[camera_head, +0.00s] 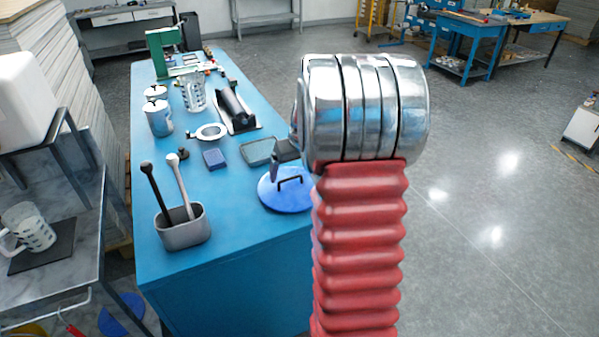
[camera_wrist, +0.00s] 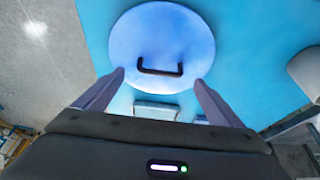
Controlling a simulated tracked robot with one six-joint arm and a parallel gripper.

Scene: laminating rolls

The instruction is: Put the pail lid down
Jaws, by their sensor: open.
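The pail lid (camera_head: 283,197) is a round blue disc with a dark bar handle. It lies flat on the blue workbench near its front right edge. It also shows in the wrist view (camera_wrist: 163,30), with its handle beyond the fingertips. My gripper (camera_wrist: 159,80) is open, with one finger to each side of the handle and nothing between them. In the head view the red and silver arm stands in front of the lid's right side, and only a bit of a dark finger shows above the lid.
A grey holder (camera_head: 183,231) with two upright tools stands at the bench's front left. A grey tray (camera_head: 258,151) and a dark blue block (camera_head: 214,158) lie behind the lid. Metal canisters (camera_head: 159,118) and a clear jug (camera_head: 193,92) stand farther back. Open floor lies to the right.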

